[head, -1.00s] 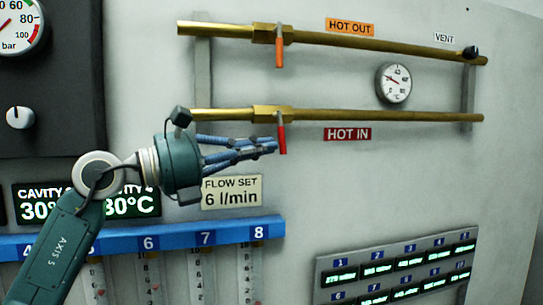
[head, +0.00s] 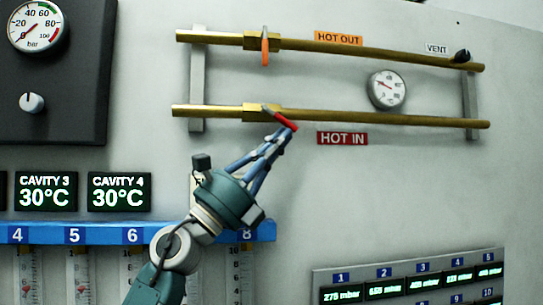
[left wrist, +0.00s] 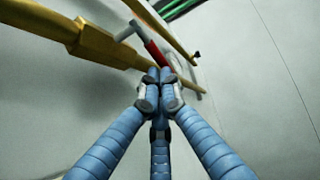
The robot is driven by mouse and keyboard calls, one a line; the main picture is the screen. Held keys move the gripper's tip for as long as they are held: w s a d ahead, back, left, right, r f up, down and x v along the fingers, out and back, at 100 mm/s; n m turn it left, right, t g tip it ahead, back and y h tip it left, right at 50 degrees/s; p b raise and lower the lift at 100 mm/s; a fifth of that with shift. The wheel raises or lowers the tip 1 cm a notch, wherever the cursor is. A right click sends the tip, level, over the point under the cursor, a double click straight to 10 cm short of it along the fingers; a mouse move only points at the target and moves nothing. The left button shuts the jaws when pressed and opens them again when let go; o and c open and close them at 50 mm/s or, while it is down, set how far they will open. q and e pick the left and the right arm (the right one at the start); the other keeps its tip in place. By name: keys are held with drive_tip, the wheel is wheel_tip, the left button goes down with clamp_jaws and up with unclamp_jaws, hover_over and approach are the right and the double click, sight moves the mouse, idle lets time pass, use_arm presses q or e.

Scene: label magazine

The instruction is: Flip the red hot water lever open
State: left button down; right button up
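The red hot water lever (head: 284,121) is on the valve of the lower brass pipe, above the red HOT IN label (head: 342,138). It slants down to the right, partway between hanging down and lying along the pipe. My left gripper (head: 282,132) reaches up from below, its blue fingertips against the lever's lower side near the free end. In the left wrist view the fingers (left wrist: 159,76) come together at the tips, right by the red lever (left wrist: 154,50). The fingertips hide part of the lever. My right gripper is not in view.
An orange lever (head: 265,48) hangs down from the upper brass pipe (head: 380,50), above the lower pipe (head: 380,118). A round gauge (head: 386,90) sits between the pipes to the right. A blue flow meter rail (head: 100,234) runs below.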

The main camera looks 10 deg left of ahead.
sight(293, 125)
use_arm(q)
drive_tip(key=shift+w+d+r+p, duration=0.15)
drive_tip(key=shift+d+r+p, duration=0.2)
drive_tip(key=shift+d+r, duration=0.2)
drive_tip(key=shift+w+d+r+p, duration=0.15)
drive_tip(key=shift+d+r+p, duration=0.2)
drive_tip(key=shift+d, duration=0.2)
drive_tip(key=shift+d+r, duration=0.15)
drive_tip(key=shift+r, duration=0.25)
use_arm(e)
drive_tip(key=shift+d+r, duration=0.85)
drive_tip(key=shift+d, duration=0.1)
use_arm(q)
drive_tip(key=shift+w+d+r, duration=0.1)
drive_tip(key=shift+d, duration=0.05)
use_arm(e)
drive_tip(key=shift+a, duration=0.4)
use_arm(q)
drive_tip(key=v, duration=1.2)
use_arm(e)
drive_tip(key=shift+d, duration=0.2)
